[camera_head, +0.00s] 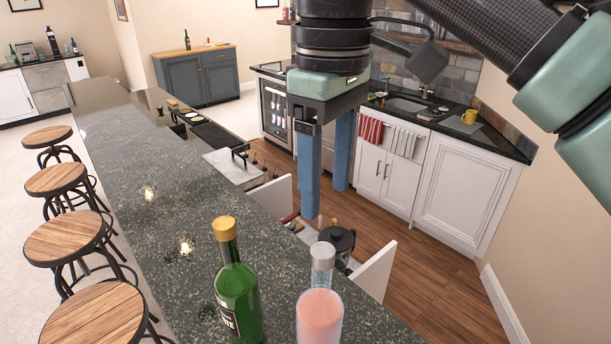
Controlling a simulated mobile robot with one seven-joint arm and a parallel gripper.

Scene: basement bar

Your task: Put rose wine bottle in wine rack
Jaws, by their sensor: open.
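The rose wine bottle (320,318), with pink contents and a clear neck, stands upright on the dark speckled counter (190,220) at the bottom of the view; its base is cut off by the frame edge. My gripper (325,201) hangs above and beyond the bottle, pointing down, with its two blue fingers apart and nothing between them. It is not touching the bottle. I cannot clearly make out a wine rack in this view.
A green bottle with a gold cap (238,290) stands just left of the rose bottle. Open drawers with a black pot (338,241) lie beyond the counter. Wooden stools (64,238) line the left side. A glass-fronted cooler (275,108) and white cabinets (462,190) stand behind.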

